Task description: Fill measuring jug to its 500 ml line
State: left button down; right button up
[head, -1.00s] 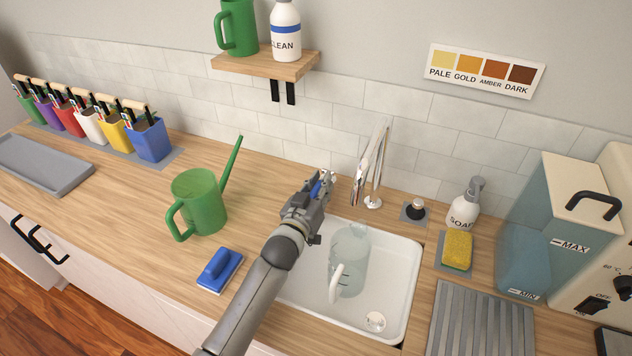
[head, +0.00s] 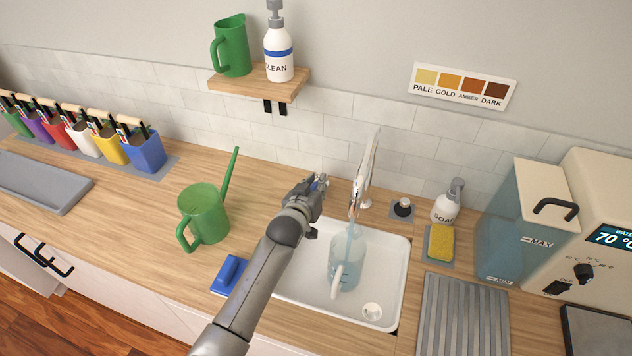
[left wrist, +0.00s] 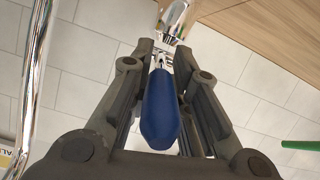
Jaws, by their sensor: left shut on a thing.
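The clear measuring jug (head: 346,274) stands upright in the white sink (head: 386,290), its pale handle towards me. A pale blue stream (head: 350,232) comes down from the chrome tap (head: 366,175) into it. The jug looks bluish inside; I cannot read its lines or the water level. My left gripper (head: 318,184) is left of the tap, over the sink's back edge. In the left wrist view it is shut on a blue lever (left wrist: 160,108), with chrome metal just beyond its tip. My right gripper is not in view.
A green watering can (head: 204,214) and a blue brush (head: 229,273) are left of the sink. A soap bottle (head: 447,204), yellow sponge (head: 440,242) and ridged mat (head: 465,315) are right. A water heater (head: 580,225) stands far right.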

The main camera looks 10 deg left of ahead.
pick_arm(q)
jog(key=shift+r, duration=0.1)
jog(key=c, duration=1.3)
grip_release()
jog(key=shift+s, duration=0.45)
jog(key=v, duration=1.1)
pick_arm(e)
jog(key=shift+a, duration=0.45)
pick_arm(q)
jog(key=shift+a+r, duration=0.1)
jog(key=shift+c, duration=0.3)
